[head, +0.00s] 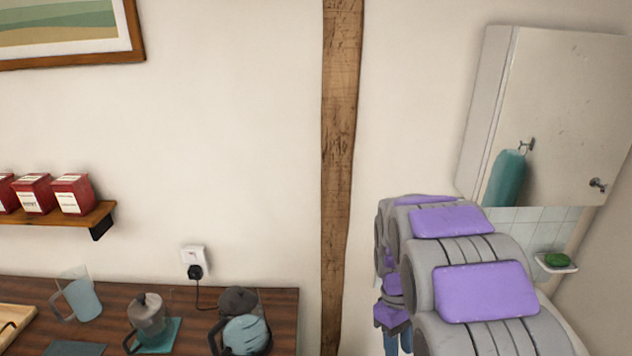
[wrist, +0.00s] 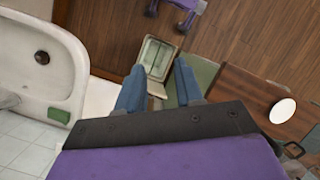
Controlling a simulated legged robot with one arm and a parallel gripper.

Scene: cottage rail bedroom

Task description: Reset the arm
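My arm, grey with purple pads, is at the lower right of the head view, bent downward. My gripper (head: 397,340) shows there only as blue fingers partly cut by the bottom edge. In the wrist view my gripper (wrist: 160,66) points down with its two blue fingers spread apart. Nothing is held between them. A pale green, box-like thing (wrist: 157,54) shows beyond the fingertips, apparently well below them.
A wooden counter (head: 110,300) with a jug (head: 80,300), a coffee pot (head: 147,318) and a kettle (head: 243,335) stands left. A wall cabinet (head: 560,115) hangs right, above a soap dish (head: 556,268). A white basin (wrist: 70,65) lies left of the fingers.

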